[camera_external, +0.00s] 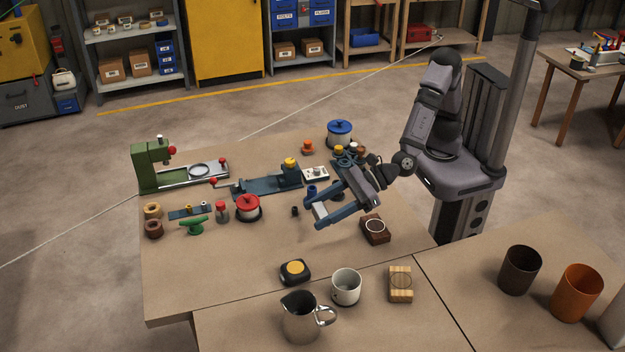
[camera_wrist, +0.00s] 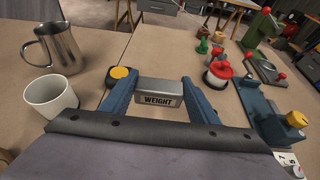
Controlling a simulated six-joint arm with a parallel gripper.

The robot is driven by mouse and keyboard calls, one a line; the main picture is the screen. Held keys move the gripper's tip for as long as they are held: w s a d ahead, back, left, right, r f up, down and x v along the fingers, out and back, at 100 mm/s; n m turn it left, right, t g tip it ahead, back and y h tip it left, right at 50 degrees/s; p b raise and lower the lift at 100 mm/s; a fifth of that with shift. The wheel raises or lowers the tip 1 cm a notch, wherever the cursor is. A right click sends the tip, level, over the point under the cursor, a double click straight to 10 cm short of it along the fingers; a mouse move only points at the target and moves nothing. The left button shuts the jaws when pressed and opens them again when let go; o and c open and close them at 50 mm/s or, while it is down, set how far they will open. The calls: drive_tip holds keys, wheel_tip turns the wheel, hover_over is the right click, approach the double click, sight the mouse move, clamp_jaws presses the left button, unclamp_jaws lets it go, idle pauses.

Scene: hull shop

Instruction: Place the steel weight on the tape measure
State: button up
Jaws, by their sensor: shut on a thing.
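The steel weight (camera_wrist: 159,99) is a grey block with a dark WEIGHT label. It sits between the two blue fingers of my gripper (camera_wrist: 158,90), which is shut on it. The tape measure (camera_external: 295,272) is black with a yellow round top and lies on the bench nearer the camera, apart from my gripper. In the wrist view the tape measure (camera_wrist: 120,74) is beyond the left finger, which partly hides it.
A white mug (camera_external: 346,287) and a steel pitcher (camera_external: 302,316) stand near the tape measure. A wooden block (camera_external: 400,285) is right of the mug. A brown block with a ring (camera_external: 375,229) is right of my gripper. A red-lidded pot (camera_external: 248,208) stands left. Bench between is clear.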

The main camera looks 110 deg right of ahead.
drive_tip(key=shift+w+a+f+p, duration=0.35)
drive_tip(key=shift+a+f+p, duration=0.35)
drive_tip(key=shift+f+p, duration=0.2)
drive_tip(key=shift+m+h, duration=0.3)
drive_tip(key=shift+m, duration=0.1)
drive_tip(key=w+a+r, duration=0.1)
drive_tip(key=w+a, duration=0.1)
drive_tip(key=w+a+r+p, duration=0.1)
drive_tip(key=w+a, duration=0.1)
drive_tip(key=w, duration=0.1)
drive_tip(key=w+a+r+p, duration=0.1)
drive_tip(key=w+a, duration=0.1)
drive_tip(key=w, duration=0.1)
drive_tip(key=shift+a, duration=0.4)
wheel_tip(320, 180, up, 4)
hover_over(294, 268)
drive_tip(key=shift+r, duration=0.1)
drive_tip(key=shift+n, duration=0.3)
drive_tip(key=shift+f, duration=5)
drive_tip(key=shift+f+b, duration=0.2)
drive_tip(key=shift+b, duration=0.1)
